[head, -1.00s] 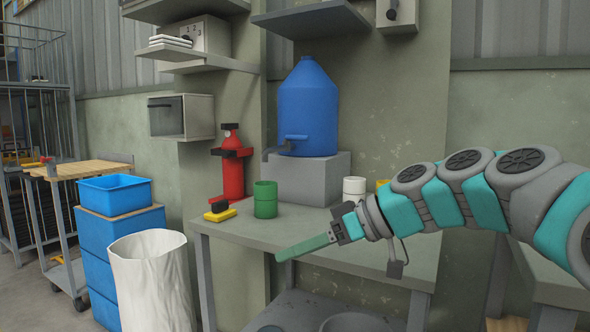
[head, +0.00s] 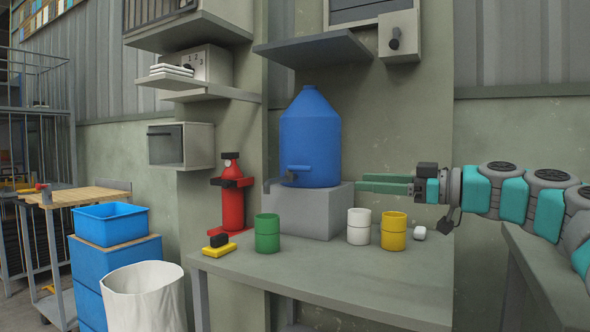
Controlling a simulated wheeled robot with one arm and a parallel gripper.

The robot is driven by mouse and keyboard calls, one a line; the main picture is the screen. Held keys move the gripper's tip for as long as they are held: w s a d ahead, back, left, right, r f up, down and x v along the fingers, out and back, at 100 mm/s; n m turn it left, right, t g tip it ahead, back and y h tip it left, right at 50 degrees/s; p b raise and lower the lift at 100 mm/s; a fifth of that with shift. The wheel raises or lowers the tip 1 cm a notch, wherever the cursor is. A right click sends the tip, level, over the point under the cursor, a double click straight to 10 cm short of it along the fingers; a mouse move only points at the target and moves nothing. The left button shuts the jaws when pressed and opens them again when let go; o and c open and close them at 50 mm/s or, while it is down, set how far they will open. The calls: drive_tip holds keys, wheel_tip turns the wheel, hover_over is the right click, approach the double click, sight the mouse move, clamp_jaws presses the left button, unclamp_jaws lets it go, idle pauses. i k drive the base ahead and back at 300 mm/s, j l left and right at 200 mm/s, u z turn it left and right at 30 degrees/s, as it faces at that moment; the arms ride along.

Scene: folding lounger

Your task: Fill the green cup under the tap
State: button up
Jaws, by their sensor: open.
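The green cup (head: 267,234) stands upright on the grey table (head: 330,285), left of the middle. The tap (head: 299,169) is on the lower front of a blue water tank (head: 310,135), which sits on a grey block (head: 308,212) behind the cup. My gripper (head: 359,183) is open and empty, with long green fingers pointing left. In the picture it is right of the tank and above a white cup (head: 359,227) and a yellow cup (head: 394,232). It is well apart from the green cup. The inside of the green cup is hidden.
A yellow-and-black brush-like item (head: 219,246) lies at the table's left edge. A red extinguisher (head: 232,197) stands behind it. A small white object (head: 419,233) lies right of the yellow cup. A shelf (head: 312,47) overhangs the tank. The table's front is clear.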

sight(289, 168)
drive_tip(key=i+j, duration=0.15)
drive_tip(key=i, duration=0.3)
drive_tip(key=i+j, duration=0.1)
drive_tip(key=i, duration=0.3)
